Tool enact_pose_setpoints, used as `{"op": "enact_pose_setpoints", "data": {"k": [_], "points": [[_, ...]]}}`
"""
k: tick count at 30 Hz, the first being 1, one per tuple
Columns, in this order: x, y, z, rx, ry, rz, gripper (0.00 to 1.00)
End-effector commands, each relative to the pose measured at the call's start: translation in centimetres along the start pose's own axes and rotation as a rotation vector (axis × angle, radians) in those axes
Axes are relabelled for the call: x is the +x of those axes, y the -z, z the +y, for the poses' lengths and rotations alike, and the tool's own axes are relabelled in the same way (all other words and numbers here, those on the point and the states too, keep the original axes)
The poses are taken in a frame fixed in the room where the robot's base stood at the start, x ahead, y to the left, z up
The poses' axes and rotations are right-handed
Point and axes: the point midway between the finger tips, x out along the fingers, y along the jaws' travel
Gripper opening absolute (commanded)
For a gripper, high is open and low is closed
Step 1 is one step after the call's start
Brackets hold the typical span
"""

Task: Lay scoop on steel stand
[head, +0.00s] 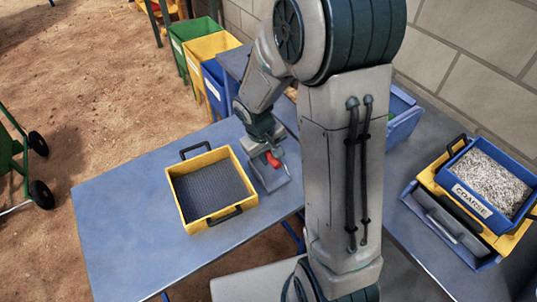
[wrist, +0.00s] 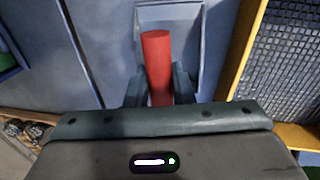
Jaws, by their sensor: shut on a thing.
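The scoop has a red handle (head: 273,160) and a grey metal pan (head: 269,178). My gripper (head: 266,151) is shut on the red handle. In the wrist view the handle (wrist: 157,58) stands between the two fingers of my gripper (wrist: 158,90), with the grey pan (wrist: 187,30) beyond it. The pan is over the blue tabletop (head: 125,215), just right of the yellow sieve; I cannot tell whether it touches. I cannot pick out a separate steel stand.
The yellow sieve (head: 180,213) with dark mesh is close beside the scoop. Left of it the tabletop is clear. Green, yellow (head: 207,48) and blue bins stand behind. At right, a blue tray labelled COARSE (head: 474,200) holds gravel.

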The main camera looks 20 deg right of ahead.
Motion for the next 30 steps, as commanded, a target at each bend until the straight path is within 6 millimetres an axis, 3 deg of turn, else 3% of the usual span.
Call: {"op": "enact_pose_setpoints", "data": {"k": [12,13,15,25,30], "points": [[0.8,0.0,-0.1,0.001,0.000,0.001,0.00],[0.8,0.0,-0.1,0.001,0.000,0.001,0.24],[0.6,0.0,-0.1,0.001,0.000,0.001,0.43],[0.4,0.0,0.0,0.001,0.000,0.001,0.43],[-1.2,0.1,0.0,0.003,-0.001,0.005,0.43]]}}
